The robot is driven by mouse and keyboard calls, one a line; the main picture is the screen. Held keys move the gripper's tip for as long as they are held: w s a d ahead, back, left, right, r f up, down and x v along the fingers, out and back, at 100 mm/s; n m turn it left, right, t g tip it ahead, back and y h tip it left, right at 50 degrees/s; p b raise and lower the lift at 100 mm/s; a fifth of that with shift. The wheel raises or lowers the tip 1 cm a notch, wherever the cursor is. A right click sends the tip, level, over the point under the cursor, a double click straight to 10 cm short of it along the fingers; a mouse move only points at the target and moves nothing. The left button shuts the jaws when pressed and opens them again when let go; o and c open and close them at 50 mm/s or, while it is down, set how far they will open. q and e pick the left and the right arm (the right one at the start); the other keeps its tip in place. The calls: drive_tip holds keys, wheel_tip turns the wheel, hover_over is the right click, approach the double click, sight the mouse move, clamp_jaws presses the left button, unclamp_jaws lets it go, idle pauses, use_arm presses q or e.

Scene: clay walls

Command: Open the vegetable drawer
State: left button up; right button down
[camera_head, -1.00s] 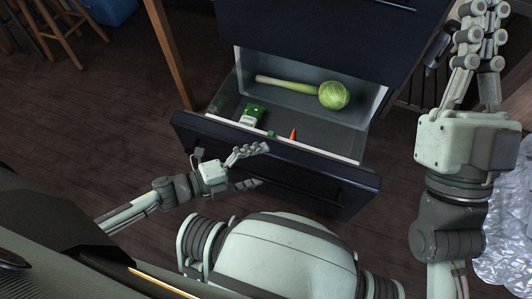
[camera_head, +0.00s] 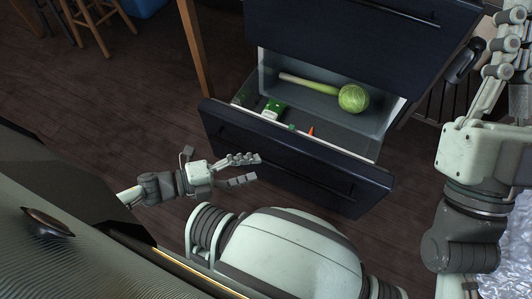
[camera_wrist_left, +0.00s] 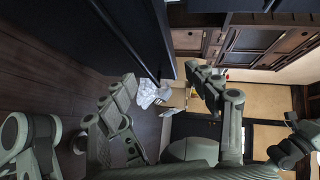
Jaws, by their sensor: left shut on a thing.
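The vegetable drawer stands pulled out, its dark front (camera_head: 285,152) facing me with a bar handle (camera_head: 340,187) low on it. A green cabbage (camera_head: 353,98), a leek (camera_head: 305,84), a green pack (camera_head: 273,107) and a small orange carrot (camera_head: 311,131) show inside. My left gripper (camera_head: 248,170) is beside the left part of the front, fingertips overlapping its lower edge in the head view. Its fingers (camera_wrist_left: 165,85) look parted, and I see nothing clearly held between them. My right gripper (camera_head: 510,45) is raised at the upper right, partly cut off.
Another dark front (camera_head: 350,40) is closed above the drawer. A wooden leg (camera_head: 192,45) stands left of it, and a stool (camera_head: 95,25) is farther left. Crumpled clear plastic (camera_head: 500,240) lies at right.

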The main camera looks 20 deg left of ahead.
use_arm(q)
drive_tip(key=shift+s+a, duration=0.1)
drive_tip(key=shift+a, duration=0.1)
drive_tip(key=shift+c, duration=1.1)
drive_tip(key=shift+v, duration=0.8)
drive_tip(key=shift+f, duration=0.15)
